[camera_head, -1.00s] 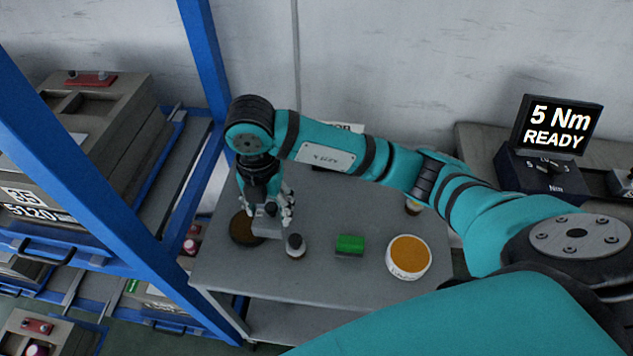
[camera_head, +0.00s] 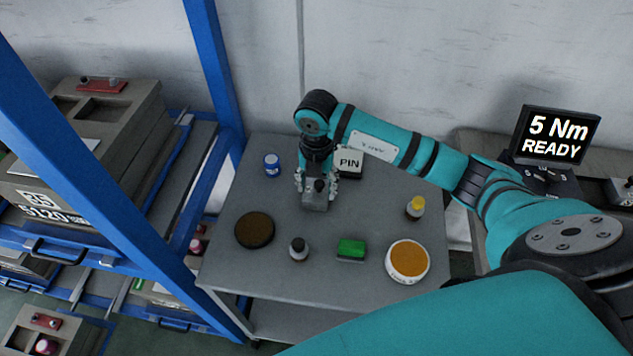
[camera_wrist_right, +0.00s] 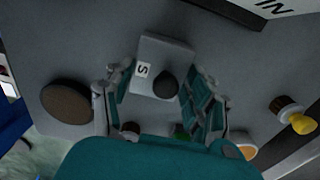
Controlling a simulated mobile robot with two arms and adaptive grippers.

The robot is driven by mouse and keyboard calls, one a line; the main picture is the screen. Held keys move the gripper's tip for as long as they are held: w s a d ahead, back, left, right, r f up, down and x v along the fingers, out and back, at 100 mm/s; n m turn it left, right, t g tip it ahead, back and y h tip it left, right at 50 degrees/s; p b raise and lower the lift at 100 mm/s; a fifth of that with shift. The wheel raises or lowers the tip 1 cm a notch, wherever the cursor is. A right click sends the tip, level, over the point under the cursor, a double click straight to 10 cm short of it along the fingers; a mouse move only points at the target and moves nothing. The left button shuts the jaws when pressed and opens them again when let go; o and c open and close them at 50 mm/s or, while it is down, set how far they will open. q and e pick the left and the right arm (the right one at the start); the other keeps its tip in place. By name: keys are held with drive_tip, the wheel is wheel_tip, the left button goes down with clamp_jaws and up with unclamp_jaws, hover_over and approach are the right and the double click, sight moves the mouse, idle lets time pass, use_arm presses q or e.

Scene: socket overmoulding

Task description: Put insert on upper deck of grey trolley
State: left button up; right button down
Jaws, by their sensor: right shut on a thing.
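The insert (camera_head: 315,203) is a small grey block with a dark round knob; in the right wrist view the block (camera_wrist_right: 166,52) also shows a white label with an "S". My right gripper (camera_head: 317,186) is shut on it, over the upper middle of the grey trolley's upper deck (camera_head: 330,270). In the right wrist view the fingers (camera_wrist_right: 160,95) stand on either side of the insert. I cannot tell whether its underside touches the deck. My left gripper is not in view.
On the deck stand a dark round disc (camera_head: 254,230), a dark bottle (camera_head: 299,249), a green block (camera_head: 351,249), an orange-topped tub (camera_head: 407,260), a yellow-capped bottle (camera_head: 415,208), a blue jar (camera_head: 272,164) and a PIN box (camera_head: 349,163). A blue rack (camera_head: 215,70) borders the left.

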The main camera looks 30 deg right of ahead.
sight(316, 183)
drive_tip(key=shift+f, duration=0.1)
drive_tip(key=shift+f, duration=0.15)
drive_tip(key=shift+c, duration=2.2)
unclamp_jaws()
wheel_tip(316, 183, up, 12)
drive_tip(key=b, duration=0.1)
